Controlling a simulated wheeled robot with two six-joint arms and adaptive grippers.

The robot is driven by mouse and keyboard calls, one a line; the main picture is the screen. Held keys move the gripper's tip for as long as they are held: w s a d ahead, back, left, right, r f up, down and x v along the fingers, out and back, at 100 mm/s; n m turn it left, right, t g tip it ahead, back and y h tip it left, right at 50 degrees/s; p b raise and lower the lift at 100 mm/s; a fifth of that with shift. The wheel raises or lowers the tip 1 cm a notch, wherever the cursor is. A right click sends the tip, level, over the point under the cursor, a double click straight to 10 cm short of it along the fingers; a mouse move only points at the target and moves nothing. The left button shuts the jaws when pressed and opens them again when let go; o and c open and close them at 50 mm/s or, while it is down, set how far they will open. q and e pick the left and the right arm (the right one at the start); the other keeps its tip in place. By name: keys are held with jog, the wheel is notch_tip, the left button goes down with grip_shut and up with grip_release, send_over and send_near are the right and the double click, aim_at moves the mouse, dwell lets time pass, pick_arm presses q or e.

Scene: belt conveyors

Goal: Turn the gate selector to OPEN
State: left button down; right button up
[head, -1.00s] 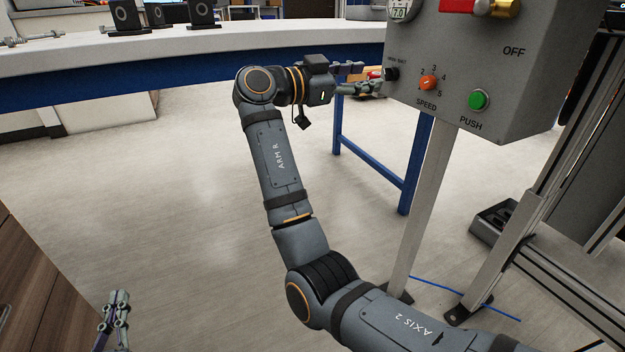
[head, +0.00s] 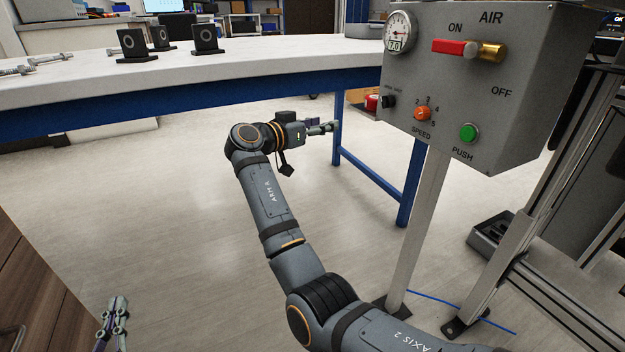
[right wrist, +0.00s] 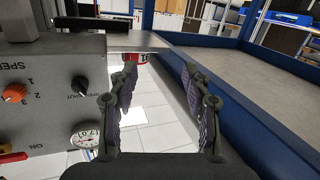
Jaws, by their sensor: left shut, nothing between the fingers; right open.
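The gate selector (head: 388,101) is a small black knob at the left edge of the grey control box's front, with tiny lettering above it. It also shows in the right wrist view (right wrist: 80,86), left of the fingers, beside lettering that seems to include SHUT. I cannot tell surely which word it points to. My right gripper (head: 328,127) is open and empty, left of and a little below the knob, apart from it. Its fingers show in the right wrist view (right wrist: 160,78) with floor between them. My left gripper (head: 116,308) is shut and empty at the lower left, far from the box.
The grey control box (head: 540,85) also carries a gauge (head: 398,33), a red-handled air valve (head: 455,47), an orange speed knob (head: 422,113) and a green push button (head: 468,132). A white-topped blue bench (head: 250,50) stands behind my right arm. The box's post (head: 422,220) rises from the floor.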

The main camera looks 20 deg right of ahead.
notch_tip(320, 180, down, 21)
jog(key=a+n+t+y+p, duration=0.1)
jog(key=n+y+p, duration=0.6)
jog(key=p, duration=0.8)
jog(key=w+n, duration=0.1)
jog(key=n, duration=0.1)
jog(key=shift+a+n, duration=0.3)
jog(key=shift+s, duration=0.1)
